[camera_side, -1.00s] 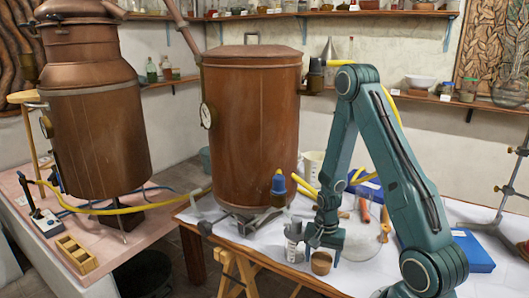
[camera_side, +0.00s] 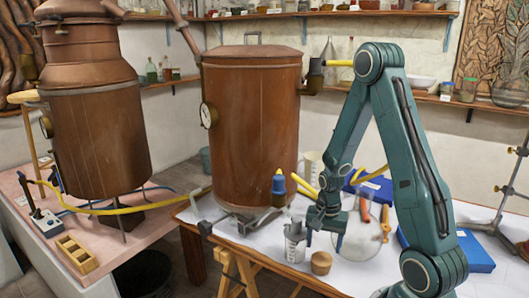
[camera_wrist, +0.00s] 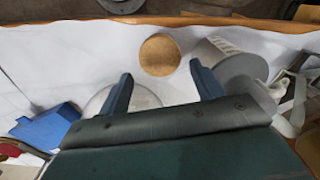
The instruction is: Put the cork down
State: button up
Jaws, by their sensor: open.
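The cork (camera_side: 321,263) is a short, round, tan-brown piece standing on the white table top (camera_side: 375,275) near its front edge. In the wrist view the cork (camera_wrist: 160,55) shows as a tan disc just beyond the fingertips. My gripper (camera_side: 324,240) is open and empty, above the cork and apart from it. In the wrist view my gripper (camera_wrist: 160,76) shows two blue fingers spread wide with nothing between them.
A grey metal cup (camera_side: 295,246) stands close to the left of the cork. A blue case (camera_side: 470,250) is farther right. The large copper vessel (camera_side: 250,130) stands behind on the left.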

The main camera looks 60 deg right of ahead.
aim_at(320, 259)
notch_tip(320, 259, up, 7)
jog(key=shift+f, duration=0.15)
dwell(0.4)
dwell(0.5)
jog(key=a+r+n+t+h, duration=0.1)
jog(key=a+r+n+t, duration=0.2)
jog(key=a+r+n, duration=0.75)
jog(key=s+a+r+n+t+y, duration=0.1)
jog(key=s+a+r+n, duration=0.4)
jog(key=r, duration=0.5)
jog(key=shift+s+a+t, duration=0.8)
jog(key=shift+s+a, duration=0.3)
jog(key=shift+a, duration=0.15)
